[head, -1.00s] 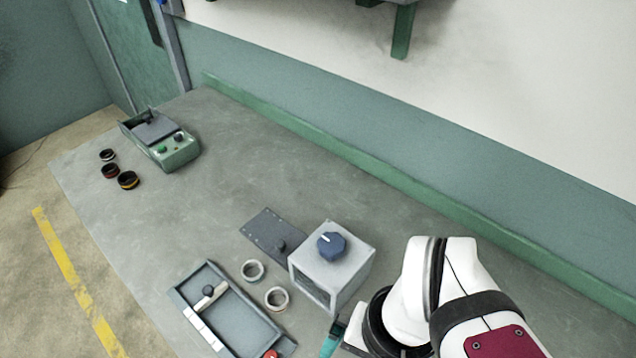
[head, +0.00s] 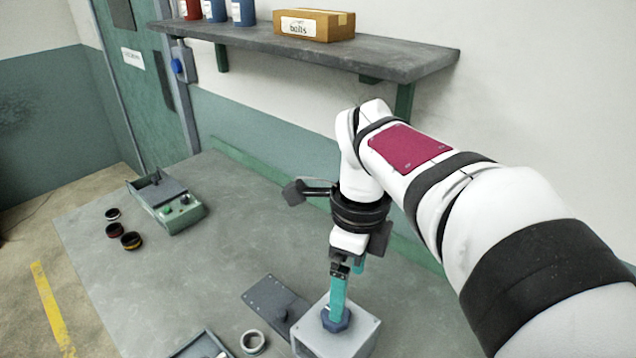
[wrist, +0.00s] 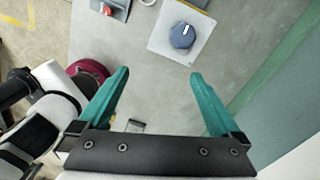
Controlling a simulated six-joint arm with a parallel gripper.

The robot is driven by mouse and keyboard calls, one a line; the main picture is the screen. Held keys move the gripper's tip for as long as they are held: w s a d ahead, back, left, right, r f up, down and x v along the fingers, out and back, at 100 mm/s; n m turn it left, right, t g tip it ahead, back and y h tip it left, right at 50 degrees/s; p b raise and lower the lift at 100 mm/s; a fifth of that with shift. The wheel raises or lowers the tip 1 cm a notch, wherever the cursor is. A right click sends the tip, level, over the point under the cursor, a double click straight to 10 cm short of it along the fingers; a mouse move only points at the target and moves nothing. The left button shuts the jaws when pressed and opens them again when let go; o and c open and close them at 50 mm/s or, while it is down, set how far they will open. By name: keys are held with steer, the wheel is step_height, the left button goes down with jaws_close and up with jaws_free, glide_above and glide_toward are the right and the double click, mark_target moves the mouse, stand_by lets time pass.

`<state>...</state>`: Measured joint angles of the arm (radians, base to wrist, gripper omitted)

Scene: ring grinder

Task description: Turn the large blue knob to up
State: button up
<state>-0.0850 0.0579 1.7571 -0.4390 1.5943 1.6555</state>
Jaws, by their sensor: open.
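The large blue knob (head: 341,325) sits on top of a light grey box (head: 358,345), partly hidden behind a teal finger in the head view. In the wrist view the knob (wrist: 182,36) is fully visible, with a white pointer mark running from near its middle toward its upper right edge. My gripper (wrist: 161,72) is open and empty, its two teal fingers spread. In the wrist view the knob lies beyond the fingertips, not between them. In the head view the fingers point down over the box; their height above the knob is hard to tell.
A dark plate (head: 265,297) with a small knob lies left of the box, beside a pale ring (head: 252,341). A green device (head: 168,205) and several dark rings (head: 131,240) are at the far left. A shelf (head: 400,66) hangs on the back wall.

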steer(key=w+m, duration=0.4)
steer(key=w, duration=0.1)
steer(key=m, duration=0.1)
glide_toward(327, 324)
steer(key=f, duration=0.3)
steer(key=w+d+f, duration=0.1)
steer(key=f, duration=0.4)
steer(key=shift+w+d+f, duration=0.3)
steer(key=shift+f, duration=0.05)
steer(key=shift+c, duration=0.2)
steer(key=c, duration=1.3)
steer(key=shift+c, duration=0.2)
steer(key=shift+n, duration=0.3)
